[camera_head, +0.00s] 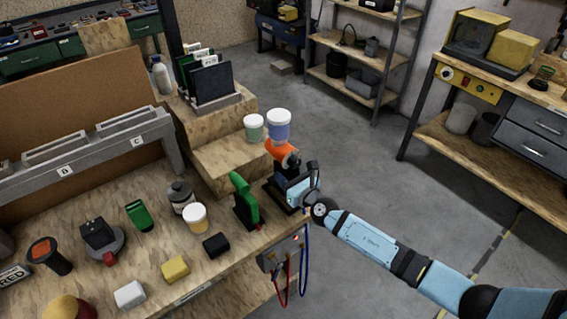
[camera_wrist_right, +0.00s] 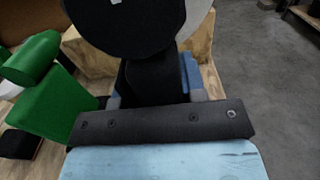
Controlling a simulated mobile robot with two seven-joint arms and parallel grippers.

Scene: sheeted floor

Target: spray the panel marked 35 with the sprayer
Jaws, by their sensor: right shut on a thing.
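The sprayer (camera_head: 283,151) is orange with a dark handle and a white-lidded, blue-tinted cup on top. My right gripper (camera_head: 297,187) is shut on its handle at the bench's right end. In the right wrist view the sprayer's dark round back (camera_wrist_right: 125,25) and black handle (camera_wrist_right: 148,80) show close up, between the fingers (camera_wrist_right: 155,98). I cannot tell whether the sprayer touches its support. Dark panels (camera_head: 211,81) stand in a grey rack on the wooden step behind. Their small white labels are too small to read, so I cannot pick out 35. My left gripper is out of view.
A green tool (camera_head: 243,202) stands just left of the sprayer. A green-tinted jar (camera_head: 254,128) is on the lower step. The bench holds a white-lidded jar (camera_head: 194,217), a grey bottle (camera_head: 180,196) and several small blocks. Open floor (camera_head: 355,150) lies to the right.

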